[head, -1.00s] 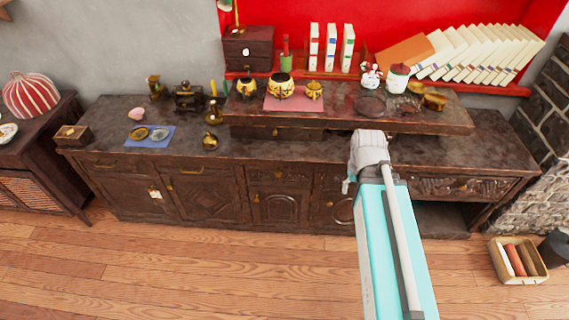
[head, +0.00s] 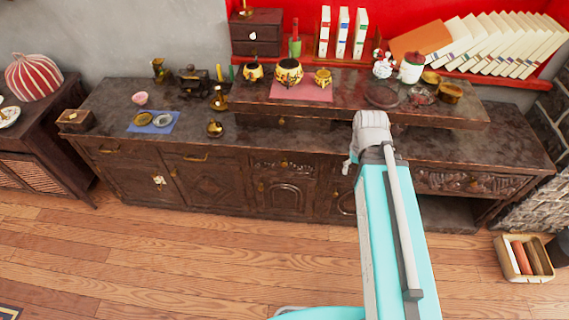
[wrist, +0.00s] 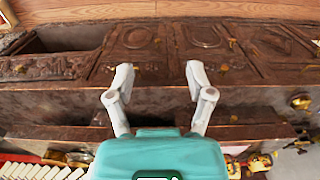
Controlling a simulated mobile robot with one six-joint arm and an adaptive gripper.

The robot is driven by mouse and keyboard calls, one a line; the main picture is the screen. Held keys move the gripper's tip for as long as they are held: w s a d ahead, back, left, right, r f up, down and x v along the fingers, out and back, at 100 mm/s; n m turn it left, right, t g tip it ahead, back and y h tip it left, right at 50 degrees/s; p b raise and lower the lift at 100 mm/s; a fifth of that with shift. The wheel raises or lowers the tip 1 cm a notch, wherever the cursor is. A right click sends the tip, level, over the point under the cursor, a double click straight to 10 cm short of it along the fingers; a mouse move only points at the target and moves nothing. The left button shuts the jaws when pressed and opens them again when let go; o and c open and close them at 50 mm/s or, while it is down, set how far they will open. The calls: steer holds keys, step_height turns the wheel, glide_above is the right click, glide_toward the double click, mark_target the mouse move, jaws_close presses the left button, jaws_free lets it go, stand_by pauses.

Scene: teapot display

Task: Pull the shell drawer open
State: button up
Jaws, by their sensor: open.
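A long dark wooden cabinet (head: 230,202) has several drawers and doors. A drawer with a carved front and small knob (head: 472,184) is at its right end and looks shut. It also shows at the left of the wrist view (wrist: 50,68). A smaller drawer with a carved front (head: 284,166) sits near the middle; I cannot tell which carving is a shell. My gripper (wrist: 159,74) is open and empty, its two fingers apart over the cabinet front in the wrist view. In the head view my arm mostly hides it. No contact with a drawer is visible.
A raised shelf (head: 350,95) on the cabinet holds golden pots (head: 288,72) on a pink cloth (head: 300,91). A blue cloth (head: 152,122) with small dishes lies left. A basket (head: 524,258) stands on the floor at right. The wooden floor in front is clear.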

steer(key=w+f+n+t+h+b, duration=0.35)
steer(key=w+f+n+b, duration=0.2)
steer(key=f+b, duration=0.65)
steer(key=n+t+y+b, duration=0.3)
steer(key=n+t+b, duration=1.2)
steer(key=n+b, duration=1.9)
glide_toward(284, 165)
steer(key=s+m+b, duration=0.3)
steer(key=m+b, duration=0.1)
steer(key=shift+w+a+r+g, duration=0.1)
steer(key=shift+a+r+g, duration=0.1)
steer(key=shift+r+g, duration=0.05)
steer(key=shift+w+d, duration=0.1)
steer(key=shift+w, duration=3.3)
steer(key=shift+w+d, duration=0.15)
steer(key=shift+w, duration=3.3)
